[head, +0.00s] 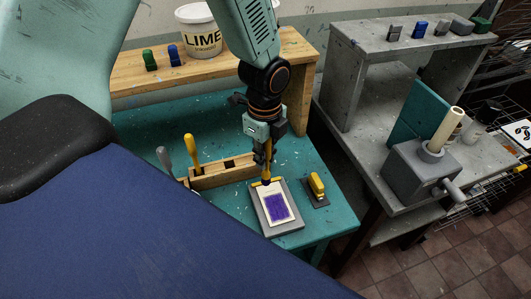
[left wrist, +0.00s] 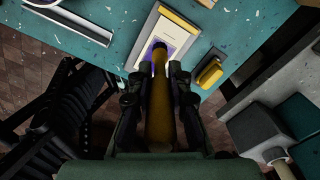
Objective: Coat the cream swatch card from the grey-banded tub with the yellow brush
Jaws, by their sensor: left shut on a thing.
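My left gripper (head: 264,158) is shut on the yellow brush (head: 267,171); it points down with its dark tip at the upper edge of the swatch card. The brush's yellow handle (left wrist: 159,105) fills the middle of the left wrist view. The cream swatch card (head: 268,218) lies on a grey board with a yellow clip bar and bears a large purple patch (head: 278,206). It also shows in the left wrist view (left wrist: 175,33), partly behind the brush. I cannot tell whether the tip touches it. I see no grey-banded tub. My right gripper is not in view.
A large dark-blue panel (head: 130,220) hides the lower left. A wooden rack (head: 225,175) holds a yellow-handled and a grey-handled tool. A yellow-handled block (head: 316,187) sits right of the board. A LIME bucket (head: 203,38) stands on the wooden shelf behind.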

